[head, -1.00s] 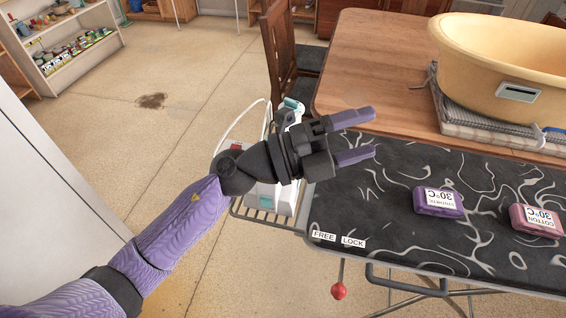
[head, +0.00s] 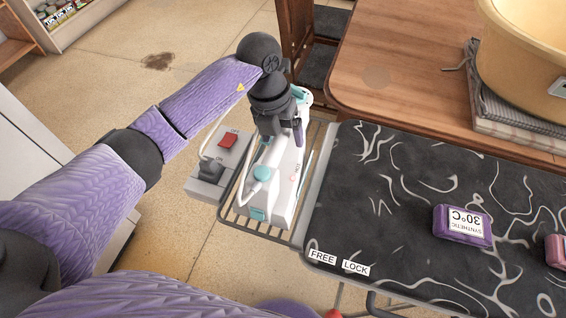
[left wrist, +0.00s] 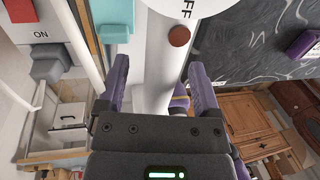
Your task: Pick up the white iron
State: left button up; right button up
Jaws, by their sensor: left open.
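The white iron (head: 284,187) with teal parts stands on the wire rack (head: 262,228) at the left end of the ironing board. My left gripper (head: 284,138) is over the iron's far part, pointing down, with its jaws open. In the left wrist view the two fingers (left wrist: 157,88) lie on either side of a white part of the iron (left wrist: 155,60), with room between. Whether the fingers touch it I cannot tell. My arm hides some of the iron's far end. My right gripper is in no view.
A grey switch box (head: 217,160) with a red button sits left of the iron. The black patterned ironing board (head: 400,230) carries a purple block (head: 463,226) labelled 30°C. A wooden table (head: 420,70) with a yellow tub (head: 530,50) stands behind.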

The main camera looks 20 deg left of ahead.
pick_arm(q)
jog(key=shift+d+f, duration=0.25)
jog(key=shift+f, duration=0.8)
grip_shut()
jog(key=shift+r, duration=0.1)
dwell(0.4)
